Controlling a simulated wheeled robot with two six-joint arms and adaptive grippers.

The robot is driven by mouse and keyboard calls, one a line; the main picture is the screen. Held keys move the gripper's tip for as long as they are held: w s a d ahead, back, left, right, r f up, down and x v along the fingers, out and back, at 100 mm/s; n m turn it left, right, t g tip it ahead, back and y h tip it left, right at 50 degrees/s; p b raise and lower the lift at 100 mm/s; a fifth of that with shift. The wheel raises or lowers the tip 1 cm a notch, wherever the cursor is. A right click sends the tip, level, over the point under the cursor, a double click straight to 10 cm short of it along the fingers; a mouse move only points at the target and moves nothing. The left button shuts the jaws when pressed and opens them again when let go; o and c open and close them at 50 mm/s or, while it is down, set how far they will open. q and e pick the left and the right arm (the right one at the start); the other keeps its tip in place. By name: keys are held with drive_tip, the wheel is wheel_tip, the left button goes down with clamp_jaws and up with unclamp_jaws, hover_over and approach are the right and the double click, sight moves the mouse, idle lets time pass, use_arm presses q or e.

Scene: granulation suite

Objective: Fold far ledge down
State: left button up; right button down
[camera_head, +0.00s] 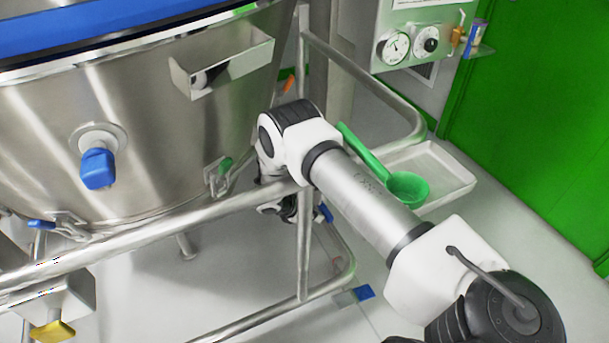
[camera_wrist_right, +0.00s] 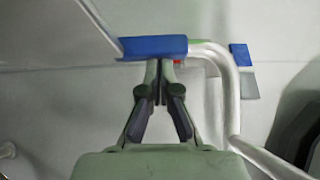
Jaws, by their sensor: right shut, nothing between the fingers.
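I cannot tell for sure which part is the far ledge. A blue bar (camera_wrist_right: 152,47) lies right at my right gripper's fingertips in the right wrist view; a bit of blue (camera_head: 325,213) shows beside the gripper in the head view. My right gripper (camera_wrist_right: 159,68) is shut with nothing between its fingers, its tips at the lower edge of the blue bar; I cannot tell whether they touch. In the head view the right gripper (camera_head: 290,208) is small and partly hidden behind the steel frame's post. My left gripper is not in view.
A steel vessel (camera_head: 150,130) fills the left, with a tubular frame (camera_head: 302,245) around it. A pale tray (camera_head: 445,172) lies behind my right arm, with a green scoop (camera_head: 408,187) over it. A blue-and-grey piece (camera_head: 364,292) is near the frame's lower rail. Gauges (camera_head: 410,45) are at the back.

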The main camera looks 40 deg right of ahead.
drive_tip(key=shift+s+d+f, duration=0.15)
drive_tip(key=shift+d+f, duration=0.2)
drive_tip(key=shift+d, duration=0.45)
drive_tip(key=shift+r, duration=0.1)
drive_tip(key=v, duration=0.7)
drive_tip(key=shift+a, duration=0.15)
